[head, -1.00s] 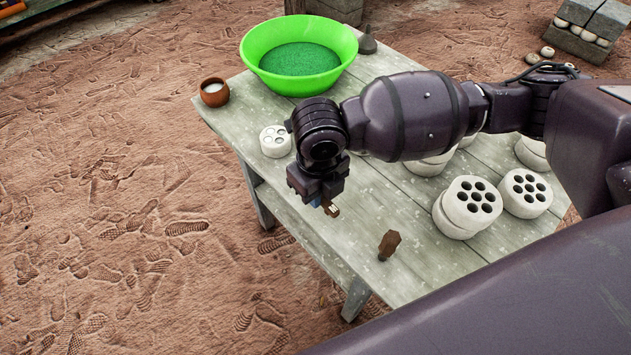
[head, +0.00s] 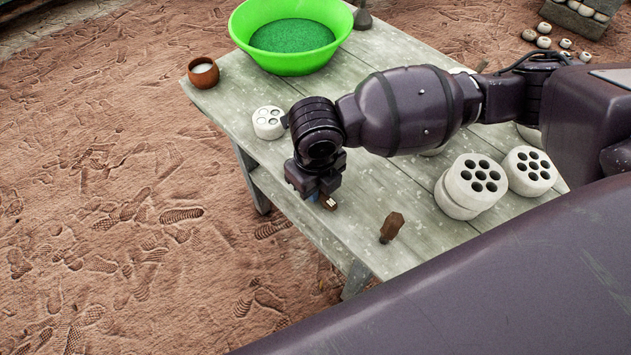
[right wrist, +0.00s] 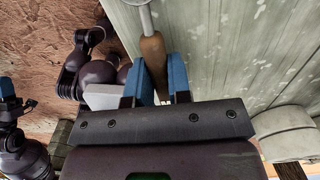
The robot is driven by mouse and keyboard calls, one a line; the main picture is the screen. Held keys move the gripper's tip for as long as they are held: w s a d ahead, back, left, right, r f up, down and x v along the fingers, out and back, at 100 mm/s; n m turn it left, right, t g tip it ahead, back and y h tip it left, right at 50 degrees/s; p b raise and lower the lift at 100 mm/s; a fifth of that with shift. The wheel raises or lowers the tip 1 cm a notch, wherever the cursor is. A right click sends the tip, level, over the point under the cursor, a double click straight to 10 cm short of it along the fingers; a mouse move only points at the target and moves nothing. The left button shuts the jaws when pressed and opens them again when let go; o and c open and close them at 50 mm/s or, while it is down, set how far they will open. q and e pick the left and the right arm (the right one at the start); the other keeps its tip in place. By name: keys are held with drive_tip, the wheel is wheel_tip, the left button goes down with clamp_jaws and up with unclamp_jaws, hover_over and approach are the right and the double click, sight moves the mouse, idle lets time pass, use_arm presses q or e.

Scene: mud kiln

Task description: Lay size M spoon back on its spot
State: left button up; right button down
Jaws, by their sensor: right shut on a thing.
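My right gripper (head: 326,196) hangs over the near left edge of the wooden table, pointing down. In the right wrist view the right gripper (right wrist: 155,80) is shut on the brown wooden handle of the spoon (right wrist: 152,48), between its blue fingers. The spoon's round metal end is cut off at the top of that view. In the head view only a small brown handle end (head: 330,204) shows below the jaws. No size mark is readable. A blue-tipped part, apparently my left gripper (right wrist: 8,90), shows at the wrist view's left edge; its jaws are unclear.
On the table (head: 345,240) a brown wooden-handled thing (head: 391,227) stands right of the gripper. White perforated cylinders (head: 470,185) stand right, a smaller one (head: 268,122) left. A green basin (head: 290,40) and a brown cup (head: 203,73) are at the far end.

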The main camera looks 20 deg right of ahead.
use_arm(q)
drive_tip(key=shift+s, duration=0.25)
use_arm(e)
drive_tip(key=shift+f, duration=0.15)
drive_tip(key=c, duration=1.1)
unclamp_jaws()
drive_tip(key=shift+o, duration=0.6)
use_arm(q)
drive_tip(key=shift+w, duration=0.35)
use_arm(e)
drive_tip(key=o, duration=0.5)
use_arm(q)
drive_tip(key=shift+s, duration=0.15)
use_arm(e)
drive_tip(key=shift+o, duration=0.3)
use_arm(q)
drive_tip(key=shift+s+r, duration=0.1)
